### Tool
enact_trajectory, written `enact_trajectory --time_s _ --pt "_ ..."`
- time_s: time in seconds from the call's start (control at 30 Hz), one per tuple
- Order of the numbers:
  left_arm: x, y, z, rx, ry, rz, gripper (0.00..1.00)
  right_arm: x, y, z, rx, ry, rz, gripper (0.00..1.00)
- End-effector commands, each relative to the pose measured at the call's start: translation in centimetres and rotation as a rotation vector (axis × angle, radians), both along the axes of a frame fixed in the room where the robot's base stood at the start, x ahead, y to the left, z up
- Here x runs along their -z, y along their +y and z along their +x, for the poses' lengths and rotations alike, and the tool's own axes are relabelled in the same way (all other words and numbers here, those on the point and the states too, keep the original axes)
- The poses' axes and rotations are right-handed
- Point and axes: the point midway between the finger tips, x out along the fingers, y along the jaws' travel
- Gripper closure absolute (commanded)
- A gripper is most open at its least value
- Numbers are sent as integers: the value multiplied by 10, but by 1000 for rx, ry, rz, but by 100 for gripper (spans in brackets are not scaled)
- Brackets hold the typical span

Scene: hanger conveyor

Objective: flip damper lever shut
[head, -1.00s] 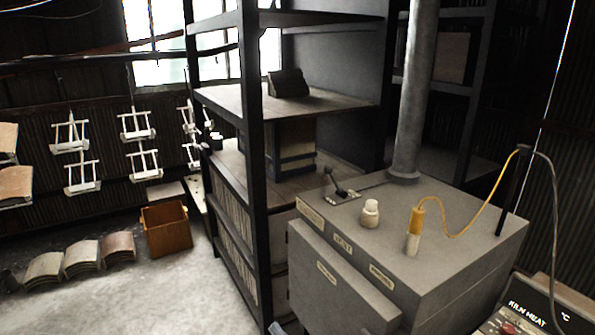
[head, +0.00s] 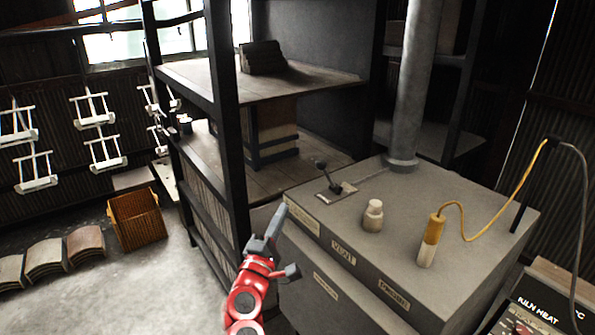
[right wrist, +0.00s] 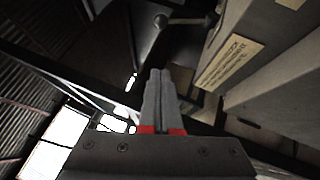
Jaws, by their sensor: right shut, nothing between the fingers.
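The damper lever (head: 331,178) is a short dark lever with a round knob, on a small plate on top of the grey kiln box (head: 463,197). It leans toward the left in the head view. In the right wrist view a dark rod with a knob (right wrist: 185,20), likely this lever, shows near the top. My right gripper (head: 273,222) is shut and empty. It is in front of the kiln's left corner, below and left of the lever and apart from it. In the right wrist view its fingertips (right wrist: 159,75) are together. My left gripper is not in view.
On the kiln top stand a cream knob-like plug (head: 373,215) and a yellow-and-white probe (head: 430,243) with a yellow cable. A grey flue pipe (head: 411,90) rises behind. A dark shelf post (head: 226,120) stands close left of my right gripper.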

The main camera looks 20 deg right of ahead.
Motion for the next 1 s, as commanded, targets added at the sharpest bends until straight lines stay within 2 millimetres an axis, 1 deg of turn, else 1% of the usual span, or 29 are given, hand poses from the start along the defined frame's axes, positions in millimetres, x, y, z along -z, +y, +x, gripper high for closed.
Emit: enact_trajectory --time_s 0.33,0.47,0.57,0.83,0.9,0.97,1.0 --pt "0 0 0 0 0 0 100 -2 -1 -1 8 -3 2 100" --pt "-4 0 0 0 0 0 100 -5 -5 3 10 -3 3 100" --pt "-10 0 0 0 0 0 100 -11 -11 13 9 -4 3 100" --pt "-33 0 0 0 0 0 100 -27 -43 58 9 -2 4 100" --pt "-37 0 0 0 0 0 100 -28 -51 69 13 1 2 100" --pt "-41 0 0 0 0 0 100 -32 -55 78 9 -1 4 100" --pt "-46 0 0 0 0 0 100 -35 -62 80 10 -2 3 100"
